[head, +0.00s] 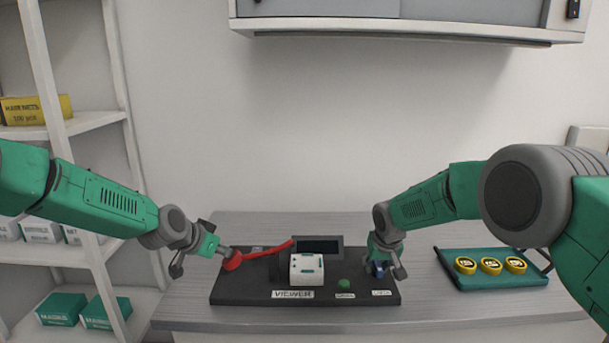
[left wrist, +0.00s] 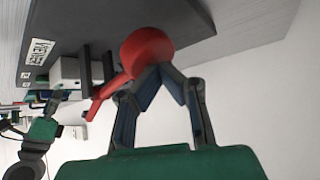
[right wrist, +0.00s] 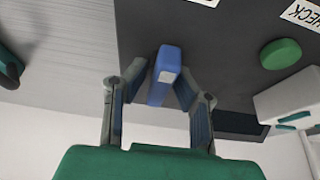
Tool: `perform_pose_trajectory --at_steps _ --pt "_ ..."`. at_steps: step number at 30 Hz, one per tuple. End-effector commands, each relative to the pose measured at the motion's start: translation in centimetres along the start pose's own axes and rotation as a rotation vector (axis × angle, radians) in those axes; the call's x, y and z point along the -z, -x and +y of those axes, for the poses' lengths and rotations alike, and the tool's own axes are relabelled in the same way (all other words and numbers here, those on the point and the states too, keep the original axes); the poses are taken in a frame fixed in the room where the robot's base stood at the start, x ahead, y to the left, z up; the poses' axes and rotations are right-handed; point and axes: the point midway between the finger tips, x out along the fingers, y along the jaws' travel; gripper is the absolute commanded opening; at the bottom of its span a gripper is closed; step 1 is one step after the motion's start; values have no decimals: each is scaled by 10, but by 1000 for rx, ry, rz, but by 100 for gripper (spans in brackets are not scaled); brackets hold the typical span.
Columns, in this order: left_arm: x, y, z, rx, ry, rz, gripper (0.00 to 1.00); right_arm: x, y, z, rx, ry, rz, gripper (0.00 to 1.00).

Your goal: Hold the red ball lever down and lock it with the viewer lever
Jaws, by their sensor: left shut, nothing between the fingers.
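The red ball (head: 232,260) ends a red lever arm (head: 270,249) at the left of the black instrument base (head: 233,290). My left gripper (head: 208,252) is shut, with nothing between its fingers. In the left wrist view its fingertips (left wrist: 160,70) meet at the red ball (left wrist: 146,50); whether they touch it is unclear. My right gripper (head: 384,266) is at a blue lever (head: 379,268) at the base's right. In the right wrist view its fingers (right wrist: 161,80) stand on either side of the blue lever (right wrist: 164,75); I cannot tell whether they clamp it.
A white box (head: 306,269) stands on the base behind the VIEWER label (head: 293,295), with a dark screen (head: 318,246) behind. A green button (head: 343,283) sits right of it. A green tray (head: 490,280) with yellow discs is at right. A cabinet (head: 410,28) hangs above.

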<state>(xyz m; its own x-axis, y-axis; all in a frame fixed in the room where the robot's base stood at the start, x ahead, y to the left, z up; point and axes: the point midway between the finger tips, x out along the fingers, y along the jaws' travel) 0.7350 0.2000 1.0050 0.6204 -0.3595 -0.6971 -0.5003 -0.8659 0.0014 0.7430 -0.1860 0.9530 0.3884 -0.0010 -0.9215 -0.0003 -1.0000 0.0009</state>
Motion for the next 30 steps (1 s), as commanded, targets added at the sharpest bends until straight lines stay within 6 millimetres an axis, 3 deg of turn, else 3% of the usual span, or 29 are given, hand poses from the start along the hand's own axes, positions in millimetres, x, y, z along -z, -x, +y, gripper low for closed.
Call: perform_pose_trajectory --at_steps 5,15,30 --pt "-2 0 1 -3 0 -3 0 0 0 -1 16 30 -1 7" --pt "-2 0 0 -2 1 -2 0 0 0 -1 153 354 1 7" --pt "-2 0 0 -2 0 -3 0 1 0 0 204 474 1 7"
